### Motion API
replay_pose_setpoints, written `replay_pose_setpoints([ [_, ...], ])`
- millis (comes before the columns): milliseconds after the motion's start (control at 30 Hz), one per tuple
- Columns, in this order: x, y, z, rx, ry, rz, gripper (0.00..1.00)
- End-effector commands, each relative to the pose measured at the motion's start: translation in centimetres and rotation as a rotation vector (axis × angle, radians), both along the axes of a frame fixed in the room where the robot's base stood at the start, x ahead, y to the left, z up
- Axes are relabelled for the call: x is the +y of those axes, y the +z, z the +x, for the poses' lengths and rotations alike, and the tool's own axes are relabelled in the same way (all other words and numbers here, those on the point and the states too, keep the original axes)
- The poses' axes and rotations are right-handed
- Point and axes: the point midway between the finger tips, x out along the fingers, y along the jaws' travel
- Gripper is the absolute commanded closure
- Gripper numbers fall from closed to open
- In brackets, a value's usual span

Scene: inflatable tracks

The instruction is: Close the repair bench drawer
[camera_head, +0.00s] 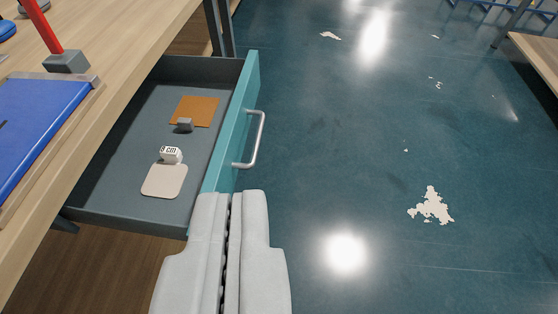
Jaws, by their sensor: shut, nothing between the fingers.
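The repair bench drawer (143,216) is pulled open from under the wooden bench top. Its teal front (242,105) faces right and carries a metal bar handle (259,140). My gripper (232,197) is shut and empty, at the near end of the drawer front. Its fingertips overlap the lower corner of the front in the picture; I cannot tell whether they touch it. Inside the drawer lie an orange square patch (197,109), a small grey block (184,125), a beige patch (165,181) and a small white labelled block (171,155).
The wooden bench top (135,55) at left holds a blue panel (35,120) and a red-handled tool (45,30). The teal floor (350,160) right of the drawer is clear, with pale worn patches. Another wooden surface (540,55) stands at far right.

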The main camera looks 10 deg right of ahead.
Motion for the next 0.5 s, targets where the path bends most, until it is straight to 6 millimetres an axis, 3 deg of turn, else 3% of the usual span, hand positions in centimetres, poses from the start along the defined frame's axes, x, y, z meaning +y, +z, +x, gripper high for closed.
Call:
replay_pose_setpoints([
  [100, -1.1, -1.8, 3.1, 0.082, 0.0, 0.022, 1.0],
  [500, -4.6, -8.6, 11.9, 0.321, 0.041, 0.126, 1.0],
])
